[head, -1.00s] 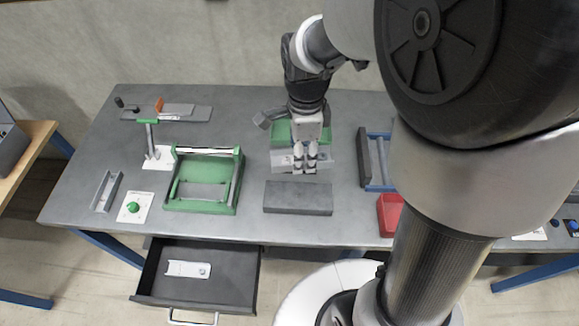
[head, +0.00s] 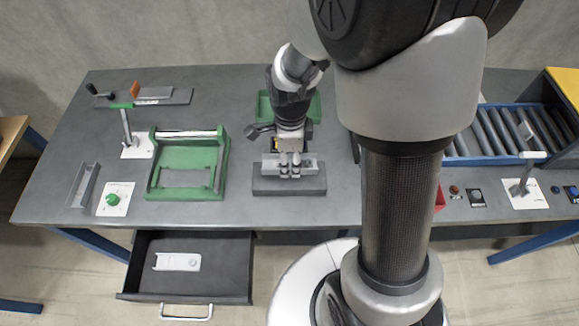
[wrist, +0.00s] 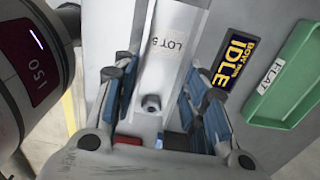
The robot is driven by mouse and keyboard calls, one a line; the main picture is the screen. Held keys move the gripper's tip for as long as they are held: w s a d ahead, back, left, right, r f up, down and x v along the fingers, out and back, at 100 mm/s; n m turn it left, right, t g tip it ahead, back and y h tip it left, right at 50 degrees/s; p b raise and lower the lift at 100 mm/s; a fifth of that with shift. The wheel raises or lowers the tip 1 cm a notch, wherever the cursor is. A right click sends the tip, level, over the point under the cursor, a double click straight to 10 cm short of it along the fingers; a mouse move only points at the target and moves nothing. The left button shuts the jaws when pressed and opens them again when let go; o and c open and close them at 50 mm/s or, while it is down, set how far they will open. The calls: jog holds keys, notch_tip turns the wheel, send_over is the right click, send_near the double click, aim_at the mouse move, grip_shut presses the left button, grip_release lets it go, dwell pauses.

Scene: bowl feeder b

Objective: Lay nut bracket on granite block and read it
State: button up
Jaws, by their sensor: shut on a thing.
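The nut bracket (head: 311,163) is a light grey metal channel in the head view. In the wrist view the bracket (wrist: 176,45) shows a "LOT 5" label and a nut near its lower end. My gripper (head: 290,170) is shut on the bracket, with a blue-padded finger on each side of it. The dark grey granite block (head: 289,187) is directly below the bracket and gripper. The bracket lies along the block's length, over its rear part. I cannot tell whether the bracket touches the block or is a little above it.
A green fixture (head: 154,180) stands left of the block. A green tray (head: 318,106) is behind the gripper; the wrist view shows a "FLAT" tray (wrist: 283,75) and an "IDLE" display (wrist: 232,62). Another channel (head: 84,185) lies at far left. An open drawer (head: 215,283) holds a flat part (head: 178,262).

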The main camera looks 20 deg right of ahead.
jog(key=shift+f+b, duration=0.7)
jog(key=shift+f, duration=1.35)
jog(key=shift+f, duration=0.2)
jog(key=o, duration=1.1)
jog(key=shift+r, duration=0.1)
notch_tip(320, 180, up, 12)
jog(key=p, duration=0.4)
notch_tip(320, 180, up, 11)
jog(key=n+t, duration=0.2)
jog(key=n, duration=0.8)
send_over(290, 166)
jog(key=s, duration=0.6)
jog(key=s+r+n+t, duration=0.1)
jog(key=s+n, duration=0.2)
jog(key=n, duration=0.1)
jog(key=s+r+n, duration=0.2)
jog(key=s+n, duration=0.1)
jog(key=s+r+n+t, duration=0.1)
jog(key=s+n, duration=0.2)
jog(key=n, duration=0.1)
jog(key=shift+d+r+n+t, duration=0.1)
jog(key=shift+r+n+t, duration=0.1)
jog(key=shift+n+t, duration=0.1)
